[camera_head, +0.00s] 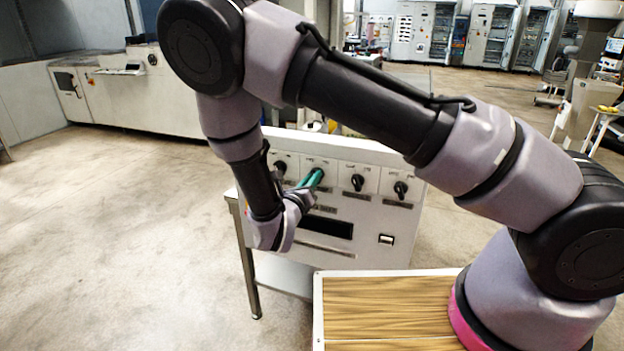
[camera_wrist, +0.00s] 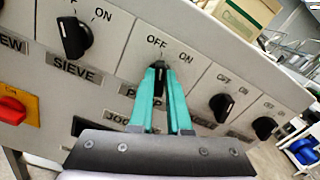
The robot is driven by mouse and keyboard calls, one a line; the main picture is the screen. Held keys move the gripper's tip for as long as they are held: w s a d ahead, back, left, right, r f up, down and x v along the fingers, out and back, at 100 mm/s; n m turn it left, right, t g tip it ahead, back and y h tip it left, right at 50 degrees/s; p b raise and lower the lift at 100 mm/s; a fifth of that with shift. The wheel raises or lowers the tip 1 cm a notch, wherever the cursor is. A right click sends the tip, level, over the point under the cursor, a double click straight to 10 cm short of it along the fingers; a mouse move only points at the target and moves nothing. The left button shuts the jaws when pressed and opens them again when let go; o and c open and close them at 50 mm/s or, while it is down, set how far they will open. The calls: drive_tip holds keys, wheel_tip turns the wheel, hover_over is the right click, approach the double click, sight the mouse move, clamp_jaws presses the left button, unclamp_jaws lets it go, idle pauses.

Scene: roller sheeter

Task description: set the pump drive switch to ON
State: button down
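The pump drive switch (camera_wrist: 160,66) is a black rotary knob on a pale panel, with OFF at its upper left and ON at its upper right. Most of it is hidden by my gripper (camera_wrist: 160,74), whose two green fingers reach up to the panel, one on each side of the knob. The fingertips sit close together and look shut on it. Which mark the knob points to is not clear. The label under it is partly covered. In the head view my gripper (camera_head: 315,178) is at the second visible knob from the left on the console (camera_head: 340,215).
The SIEVE switch (camera_wrist: 74,38) is left of the fingers, and further knobs (camera_wrist: 221,106) are on the right. A red switch on a yellow plate (camera_wrist: 14,110) is at the lower left. A wood-topped surface (camera_head: 385,305) stands before the console; open floor (camera_head: 120,240) lies left.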

drive_tip(key=shift+m, duration=0.4)
drive_tip(key=shift+s+d+m, duration=0.1)
drive_tip(key=shift+m, duration=1.95)
drive_tip(key=shift+d+m, duration=0.1)
drive_tip(key=shift+m, duration=1.95)
drive_tip(key=c, duration=0.9)
unclamp_jaws()
drive_tip(key=shift+o, duration=0.2)
drive_tip(key=v, duration=1)
drive_tip(key=shift+s, duration=0.4)
